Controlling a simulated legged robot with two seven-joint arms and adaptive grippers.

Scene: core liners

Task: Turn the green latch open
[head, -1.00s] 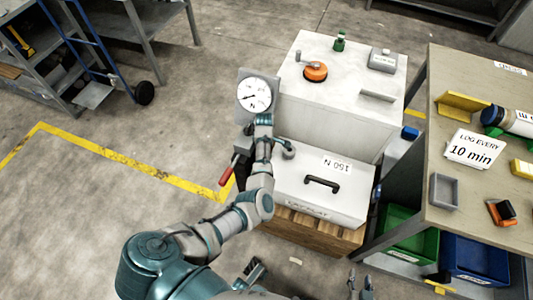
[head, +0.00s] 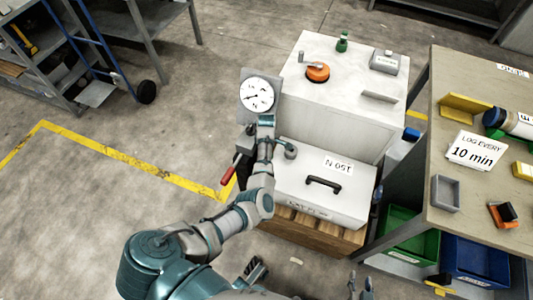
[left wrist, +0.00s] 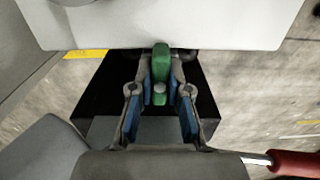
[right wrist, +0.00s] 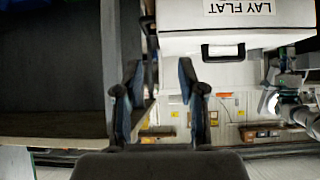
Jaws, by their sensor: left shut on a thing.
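The green latch (left wrist: 161,62) shows in the left wrist view, upright in front of a black box and just below a pale panel edge. My left gripper (left wrist: 161,74) is around it, one finger on each side, shut on it. In the head view my left arm reaches to just below the round gauge (head: 257,94); the latch cannot be seen there, and my left fingers are hidden. My right gripper (right wrist: 159,75) is open and empty in the right wrist view. In the head view its fingertips (head: 360,285) show at the bottom edge.
A red-handled lever (head: 227,174) is left of my left arm. A white lidded case (head: 320,199) with a black handle stands to the right on a wooden base. Behind is a white cabinet (head: 330,120) with an orange valve (head: 317,73). A workbench (head: 455,90) stands at right.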

